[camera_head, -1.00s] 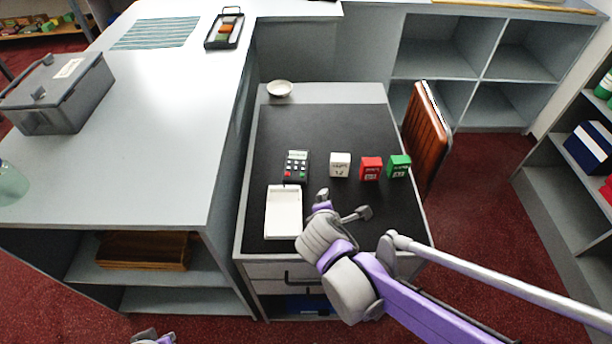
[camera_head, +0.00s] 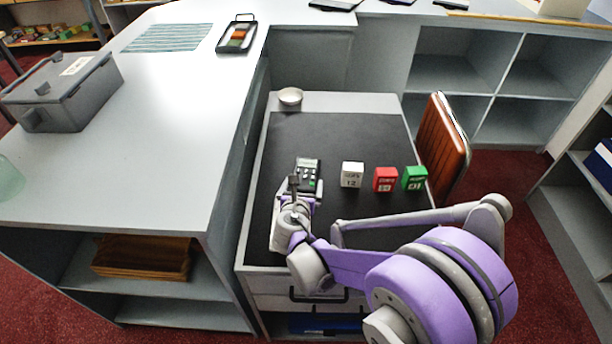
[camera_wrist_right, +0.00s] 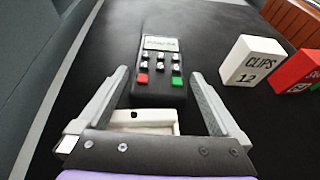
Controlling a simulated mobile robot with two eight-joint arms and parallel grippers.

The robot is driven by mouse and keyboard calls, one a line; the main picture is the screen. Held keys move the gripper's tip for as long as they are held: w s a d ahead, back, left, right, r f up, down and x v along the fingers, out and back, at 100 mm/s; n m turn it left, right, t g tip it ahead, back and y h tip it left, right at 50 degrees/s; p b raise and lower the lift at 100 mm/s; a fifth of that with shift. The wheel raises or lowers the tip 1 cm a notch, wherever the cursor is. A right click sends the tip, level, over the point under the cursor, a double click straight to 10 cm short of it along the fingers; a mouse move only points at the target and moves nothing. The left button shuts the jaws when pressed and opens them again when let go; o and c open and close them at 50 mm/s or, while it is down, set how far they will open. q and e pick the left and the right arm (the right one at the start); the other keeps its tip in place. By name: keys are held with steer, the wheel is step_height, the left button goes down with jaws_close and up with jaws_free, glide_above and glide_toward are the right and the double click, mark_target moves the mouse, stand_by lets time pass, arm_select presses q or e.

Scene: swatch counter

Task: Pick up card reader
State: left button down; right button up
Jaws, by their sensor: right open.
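The card reader (camera_head: 309,170) is a small dark device with a pale screen and keys, lying on the black mat. In the right wrist view the card reader (camera_wrist_right: 160,68) lies ahead of and between the two open fingers, with its red and green keys nearest. My right gripper (camera_head: 302,188) is at the near end of the card reader and hides part of it in the head view. The right gripper (camera_wrist_right: 157,85) is open with nothing held. My left gripper is not in view.
A white box (camera_head: 352,174) marked CLIPS, a red box (camera_head: 385,180) and a green box (camera_head: 414,178) stand right of the reader. A bowl (camera_head: 290,96) sits at the mat's far edge. A brown chair back (camera_head: 442,145) stands beside the desk.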

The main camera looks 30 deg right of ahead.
mark_target(305, 179)
steer(key=x, duration=0.3)
steer(key=shift+w+d+f, duration=0.15)
steer(key=shift+w+d, duration=0.1)
steer(key=shift+w, duration=0.05)
